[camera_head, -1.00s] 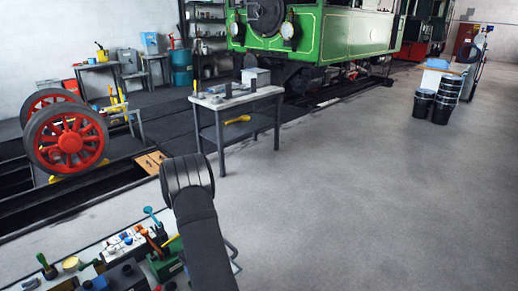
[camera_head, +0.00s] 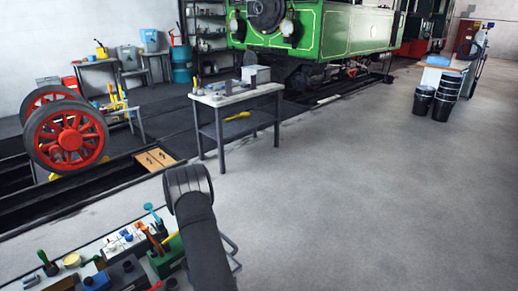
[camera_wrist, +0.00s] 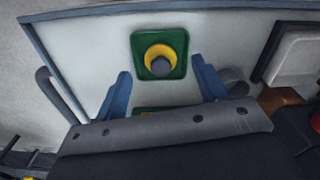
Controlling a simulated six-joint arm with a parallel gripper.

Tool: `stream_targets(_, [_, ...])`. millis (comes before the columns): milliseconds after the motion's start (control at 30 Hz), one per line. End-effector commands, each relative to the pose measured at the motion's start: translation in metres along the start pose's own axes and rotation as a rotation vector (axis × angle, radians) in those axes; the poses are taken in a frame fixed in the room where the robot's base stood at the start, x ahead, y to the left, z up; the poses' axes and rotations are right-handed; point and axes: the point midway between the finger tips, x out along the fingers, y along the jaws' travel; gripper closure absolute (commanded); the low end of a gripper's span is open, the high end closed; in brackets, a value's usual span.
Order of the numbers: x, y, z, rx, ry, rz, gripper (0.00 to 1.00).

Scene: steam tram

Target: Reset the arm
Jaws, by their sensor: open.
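My arm rises at the lower middle of the head view, over the near workbench (camera_head: 100,240). My gripper (camera_wrist: 163,85) shows in the wrist view with its two blue fingers spread apart and nothing between them. Beyond the fingertips, on a pale bench top (camera_wrist: 85,60), is a green square piece (camera_wrist: 138,60) with a yellow ring and a dark round centre. The gripper's fingers are hidden in the head view.
The near bench holds tools, a green box (camera_head: 168,256) and dark blocks. A grey table (camera_head: 238,97) stands beyond, near red wheels (camera_head: 72,140) and a green tram (camera_head: 340,35). Black buckets (camera_head: 445,100) stand right. The floor (camera_head: 370,190) between is clear.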

Motion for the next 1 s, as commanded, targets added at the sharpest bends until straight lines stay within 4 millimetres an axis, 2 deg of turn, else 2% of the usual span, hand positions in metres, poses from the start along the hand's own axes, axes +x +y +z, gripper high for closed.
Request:
stream_targets(67, [-0.015,0.0,0.0,0.0,0.001,0.001,0.34])
stream_targets(767, [-0.088,0.05,0.11,0.004,-0.001,0.0,0.34])
stream_targets(800, [-0.092,0.045,0.097,-0.005,0.001,0.001,0.34])
stream_targets(1000, [-0.113,0.03,0.065,-0.007,0.0,0.001,0.34])
